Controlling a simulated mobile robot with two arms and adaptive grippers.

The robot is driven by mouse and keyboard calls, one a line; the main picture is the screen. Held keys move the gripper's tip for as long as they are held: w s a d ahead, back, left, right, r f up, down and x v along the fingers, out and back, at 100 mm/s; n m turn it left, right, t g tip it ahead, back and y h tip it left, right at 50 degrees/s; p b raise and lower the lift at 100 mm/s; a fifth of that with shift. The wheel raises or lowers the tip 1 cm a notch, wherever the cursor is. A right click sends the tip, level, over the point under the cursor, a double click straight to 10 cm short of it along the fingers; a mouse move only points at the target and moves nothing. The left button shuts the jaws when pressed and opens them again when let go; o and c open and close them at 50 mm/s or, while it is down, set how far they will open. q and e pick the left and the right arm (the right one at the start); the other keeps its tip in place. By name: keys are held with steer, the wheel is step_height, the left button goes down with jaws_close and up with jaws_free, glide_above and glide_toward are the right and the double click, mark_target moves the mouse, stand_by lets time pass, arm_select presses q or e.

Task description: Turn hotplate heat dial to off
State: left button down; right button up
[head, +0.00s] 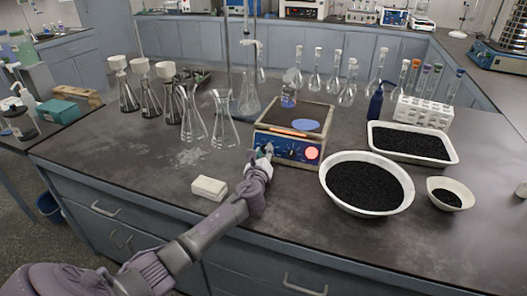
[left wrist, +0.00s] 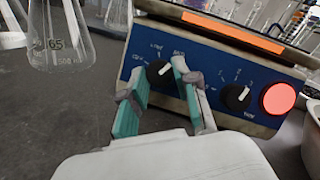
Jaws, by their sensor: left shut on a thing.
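The panel has a left dial (left wrist: 160,72), a right dial (left wrist: 236,97) and a glowing red light (left wrist: 279,98). The left dial is black with a white pointer mark; its small labels are hard to read. My left gripper (head: 264,152) is at the left part of the panel. In the left wrist view its teal-padded fingers (left wrist: 160,88) are either side of the left dial, shut on it. My right gripper is out of view.
Conical flasks (head: 223,120) stand left of the hotplate. A white block (head: 209,188) lies on the bench in front. A white bowl of black grains (head: 408,202) is close at the right, with a tray (head: 455,158) behind it.

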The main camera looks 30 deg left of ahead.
arm_select(q)
steer(key=n+g+p, duration=0.1)
steer(key=n, duration=0.2)
steer(key=n+g+y+p, duration=0.1)
steer(key=n, duration=0.2)
steer(key=shift+w+d+r+n, duration=0.1)
steer(key=shift+d+r+n, duration=0.1)
steer(key=shift+n, duration=0.2)
steer(key=n+g+p, duration=0.1)
steer(key=n, duration=0.1)
steer(key=n+g+p, duration=0.1)
steer(key=n, duration=0.1)
steer(key=shift+r+n+y, duration=0.15)
steer(key=shift+n+y, duration=0.25)
steer(key=n+p, duration=0.1)
steer(key=n, duration=0.1)
steer(key=n+g+h+p, duration=0.1)
steer(key=n+p, duration=0.1)
steer(key=n+g+p, duration=0.1)
steer(key=n+p, duration=0.1)
steer(key=shift+w+r, duration=0.1)
steer(key=shift+r, duration=0.15)
steer(key=n+g+h+p, duration=0.1)
steer(key=n+p, duration=0.1)
steer(key=n, duration=0.1)
steer(key=shift+a+h, duration=0.1)
steer(key=shift+h, duration=0.2)
steer(key=shift+f+n+p, duration=0.1)
steer(key=shift+n+p, duration=0.3)
steer(key=shift+p, duration=0.1)
